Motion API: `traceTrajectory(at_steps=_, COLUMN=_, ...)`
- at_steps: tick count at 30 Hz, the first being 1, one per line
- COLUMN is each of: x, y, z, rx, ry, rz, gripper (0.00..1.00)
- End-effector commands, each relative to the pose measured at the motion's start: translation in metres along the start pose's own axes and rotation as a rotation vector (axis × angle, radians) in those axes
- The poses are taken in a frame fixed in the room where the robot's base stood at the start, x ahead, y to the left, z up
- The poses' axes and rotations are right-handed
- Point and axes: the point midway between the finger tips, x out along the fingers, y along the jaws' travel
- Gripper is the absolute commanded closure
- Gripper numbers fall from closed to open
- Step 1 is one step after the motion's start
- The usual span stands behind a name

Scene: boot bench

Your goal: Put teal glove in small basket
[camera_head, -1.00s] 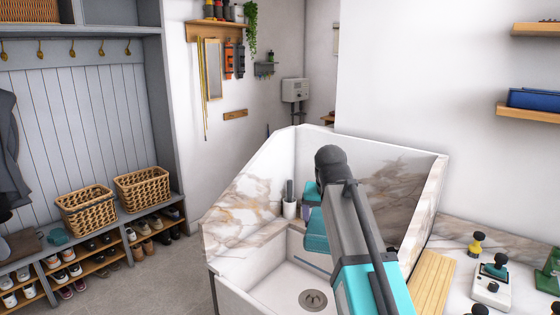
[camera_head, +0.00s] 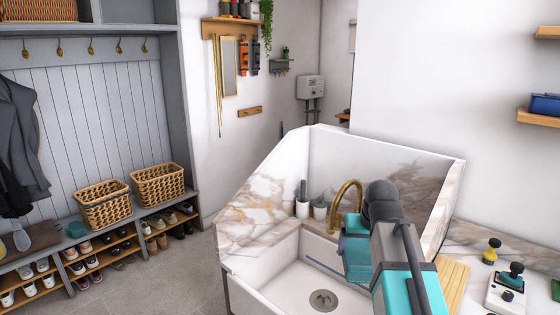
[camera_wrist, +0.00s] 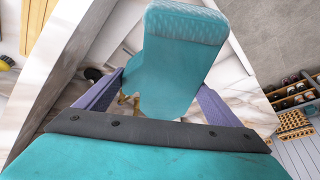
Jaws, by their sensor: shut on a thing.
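My gripper (camera_wrist: 163,92) is shut on the teal glove (camera_wrist: 172,60). In the wrist view the glove stands out between the two purple fingers, its paler patterned cuff at the far end. In the head view my gripper (camera_head: 345,245) is over the white marble sink, and my arm hides part of it; I cannot clearly tell the glove from my teal gripper body there. Two wicker baskets, a left one (camera_head: 104,207) and a right one (camera_head: 158,186), stand on the bench at the left, well apart from my gripper. Which is the small one is unclear.
The sink (camera_head: 285,290) with high marble walls and a brass tap (camera_head: 347,193) lies under my arm. A small teal item (camera_head: 76,230) lies on the grey bench, left of the baskets. Shoes fill the shelves below. Grey floor (camera_head: 180,270) is clear between bench and sink.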

Motion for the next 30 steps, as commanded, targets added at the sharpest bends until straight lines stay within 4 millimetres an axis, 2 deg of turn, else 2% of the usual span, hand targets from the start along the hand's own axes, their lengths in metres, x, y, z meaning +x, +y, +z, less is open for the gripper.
traceTrajectory(at_steps=5, x=0.007, y=-0.002, z=0.010, rx=-0.002, ry=0.000, rz=-0.001, gripper=0.39)
traceTrajectory(at_steps=12, x=0.024, y=-0.004, z=0.036, rx=-0.006, ry=0.001, rz=-0.002, gripper=0.39)
traceTrajectory(at_steps=18, x=0.032, y=-0.005, z=0.052, rx=-0.008, ry=0.001, rz=-0.003, gripper=0.39)
traceTrajectory(at_steps=30, x=0.032, y=-0.005, z=0.053, rx=-0.008, ry=0.000, rz=-0.003, gripper=0.39)
